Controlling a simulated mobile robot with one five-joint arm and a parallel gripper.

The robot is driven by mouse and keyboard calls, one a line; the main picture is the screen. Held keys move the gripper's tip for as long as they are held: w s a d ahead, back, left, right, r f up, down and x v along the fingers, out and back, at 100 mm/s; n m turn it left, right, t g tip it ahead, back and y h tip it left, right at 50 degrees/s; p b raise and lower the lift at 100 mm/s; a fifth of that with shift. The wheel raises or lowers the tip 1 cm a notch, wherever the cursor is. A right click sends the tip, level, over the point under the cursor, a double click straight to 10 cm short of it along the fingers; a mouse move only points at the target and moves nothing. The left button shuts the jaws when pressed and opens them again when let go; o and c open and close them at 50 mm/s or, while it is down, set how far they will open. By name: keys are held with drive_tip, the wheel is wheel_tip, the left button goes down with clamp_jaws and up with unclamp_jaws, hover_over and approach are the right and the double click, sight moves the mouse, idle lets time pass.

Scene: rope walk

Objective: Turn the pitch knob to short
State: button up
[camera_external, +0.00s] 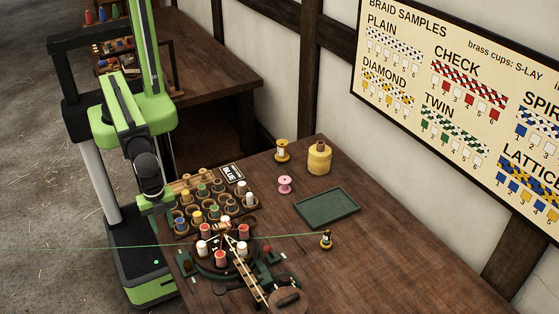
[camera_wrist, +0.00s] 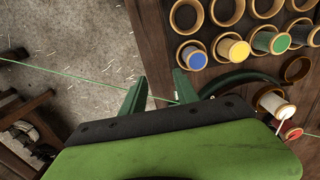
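The braiding machine (camera_external: 210,270) is a dark green round stand on the table, with red and white bobbins on it and a pale slatted arm slanting to the front. I cannot tell which part is the pitch knob, and no short marking is readable. My gripper (camera_wrist: 160,88) shows two green fingers apart with nothing solid between them, over the table edge. In the external view it is at the machine's left, partly hidden by my arm. A green thread (camera_wrist: 70,75) crosses the wrist view to the fingers; I cannot tell whether it touches them.
A rack of coloured spools (camera_external: 213,200) stands behind the machine. The table's right side is clear.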

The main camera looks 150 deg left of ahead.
drive_tip(key=shift+o, duration=1.1)
drive_tip(key=shift+w+a+r, duration=0.1)
drive_tip(key=shift+w+r, duration=0.05)
drive_tip(key=shift+w, duration=0.1)
drive_tip(key=shift+o, duration=0.3)
drive_tip(key=w+a+r+n+y+p, duration=0.1)
drive_tip(key=w+a+r+n+p, duration=0.3)
drive_tip(key=w, duration=0.6)
drive_tip(key=w+a+r+n+t+y+p, duration=0.1)
drive_tip(key=w+a+r+n+p, duration=0.3)
drive_tip(key=w, duration=0.6)
drive_tip(key=shift+a+r, duration=0.15)
drive_tip(key=shift+a, duration=0.45)
wheel_tip(320, 180, up, 4)
drive_tip(key=n+y+p, duration=0.2)
drive_tip(key=n+p, duration=0.1)
drive_tip(key=n, duration=0.3)
hover_over(284, 275)
drive_tip(key=s+d, duration=0.3)
drive_tip(key=d, duration=0.3)
drive_tip(key=shift+t, duration=0.3)
drive_tip(key=b+x, duration=1)
drive_tip(key=x, duration=0.1)
drive_tip(key=b+x, duration=0.5)
drive_tip(key=shift+w+a, duration=0.1)
drive_tip(key=shift+w, duration=0.25)
drive_tip(key=shift+m, duration=0.3)
clamp_jaws()
